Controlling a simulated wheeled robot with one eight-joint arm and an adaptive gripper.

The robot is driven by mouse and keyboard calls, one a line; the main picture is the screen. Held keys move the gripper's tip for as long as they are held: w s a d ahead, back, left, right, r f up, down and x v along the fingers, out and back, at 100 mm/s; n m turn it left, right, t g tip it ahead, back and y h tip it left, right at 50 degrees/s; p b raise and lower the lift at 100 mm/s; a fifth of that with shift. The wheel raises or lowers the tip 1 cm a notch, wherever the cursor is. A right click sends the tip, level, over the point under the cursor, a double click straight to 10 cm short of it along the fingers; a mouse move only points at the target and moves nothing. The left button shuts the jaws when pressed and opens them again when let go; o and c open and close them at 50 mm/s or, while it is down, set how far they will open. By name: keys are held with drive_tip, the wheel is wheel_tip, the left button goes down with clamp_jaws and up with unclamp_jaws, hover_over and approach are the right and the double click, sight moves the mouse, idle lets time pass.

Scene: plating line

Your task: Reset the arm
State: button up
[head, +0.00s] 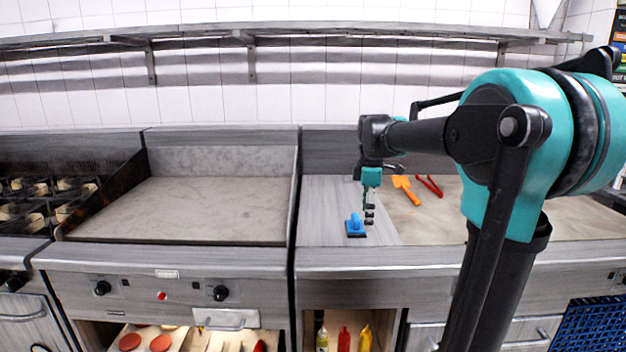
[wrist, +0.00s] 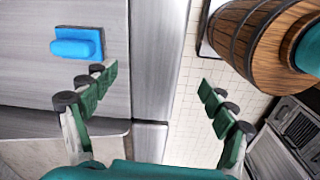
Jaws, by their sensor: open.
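My gripper (head: 369,212) hangs over the grey counter (head: 325,200), fingers pointing down, just right of a blue block-handled tool with a dark base (head: 355,227). In the wrist view my gripper (wrist: 157,82) is open, with its two green, dark-padded fingers wide apart and nothing between them. The blue tool (wrist: 76,43) lies on the counter outside the left finger, apart from it. The arm is stretched out from the right side of the head view.
An orange spatula (head: 406,190) and red tongs (head: 430,186) lie behind and right of my gripper. A flat griddle (head: 190,208) is left, burners (head: 40,205) farther left. A wall shelf (head: 200,35) runs above. Bottles (head: 343,339) and patties (head: 130,342) sit below the counter.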

drive_tip(key=s+d+f+m+t, duration=0.2)
drive_tip(key=s+f+m, duration=0.6)
drive_tip(key=s+f, duration=0.2)
drive_tip(key=s+d+f+m+t, duration=0.1)
drive_tip(key=s+f+m, duration=0.7)
drive_tip(key=s+f, duration=0.2)
wheel_tip(320, 180, down, 2)
drive_tip(key=shift+s+d+f+m+t, duration=0.2)
drive_tip(key=shift+s+d+m+t, duration=0.1)
drive_tip(key=shift+s+d+t, duration=0.1)
drive_tip(key=shift+o, duration=0.4)
drive_tip(key=shift+a, duration=0.1)
